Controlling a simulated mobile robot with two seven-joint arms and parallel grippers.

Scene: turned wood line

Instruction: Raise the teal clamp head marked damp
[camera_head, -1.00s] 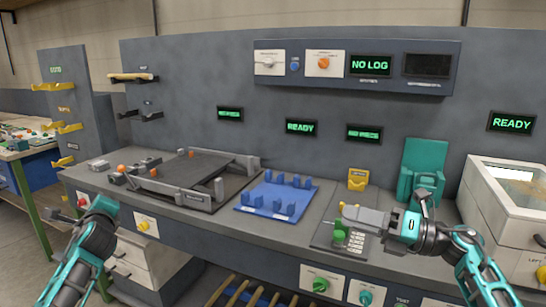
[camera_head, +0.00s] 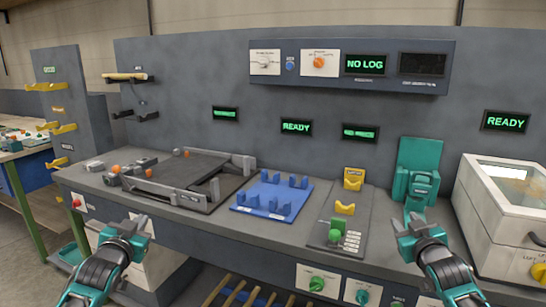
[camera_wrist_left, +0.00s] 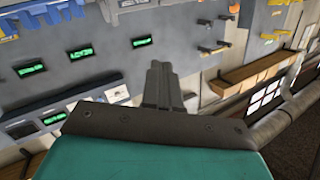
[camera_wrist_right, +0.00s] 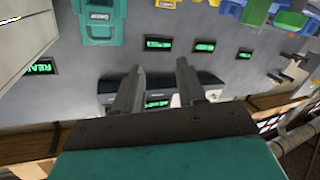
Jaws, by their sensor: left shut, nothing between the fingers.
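A teal clamp (camera_head: 417,172) stands upright at the back right of the bench; its head is the upper block, and its label is too small to read. It also shows upside down at the top of the right wrist view (camera_wrist_right: 98,20). My right gripper (camera_head: 405,219) is in front of the clamp, apart from it. Its two fingers are spread and empty in the right wrist view (camera_wrist_right: 160,66). My left gripper (camera_head: 130,226) is by the bench's front left, far from the clamp. Its fingers are together with nothing between them in the left wrist view (camera_wrist_left: 160,75).
A white-lidded box (camera_head: 510,200) stands right of the clamp. A grey plate with a green part (camera_head: 336,230) and a yellow cradle (camera_head: 344,208) lies left of it. A blue rack (camera_head: 270,196) and a dark tray (camera_head: 195,178) fill the middle and left.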

